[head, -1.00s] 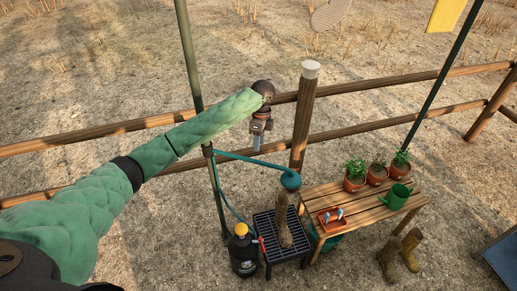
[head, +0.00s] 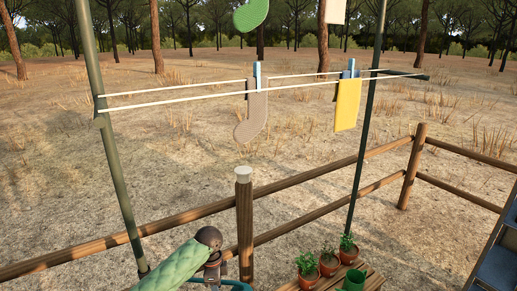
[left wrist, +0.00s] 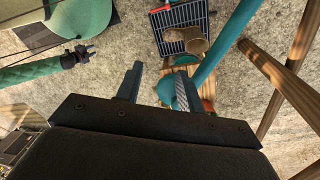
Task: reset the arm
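My left arm in its green quilted sleeve comes in at the bottom of the head view. Its gripper (head: 213,272) is low, left of the fence post, and cut off by the frame's lower edge. In the left wrist view the left gripper (left wrist: 158,88) has its two fingers apart, with nothing seen held between them. A teal round part shows beyond the fingers. What looks like my right arm's dark gripper (left wrist: 78,57) is at the upper left of the left wrist view, too small to tell its state. The right arm is outside the head view.
A wooden fence post (head: 244,225) stands just right of the left gripper. A clothesline holds a sock (head: 256,112) and a yellow cloth (head: 347,104).

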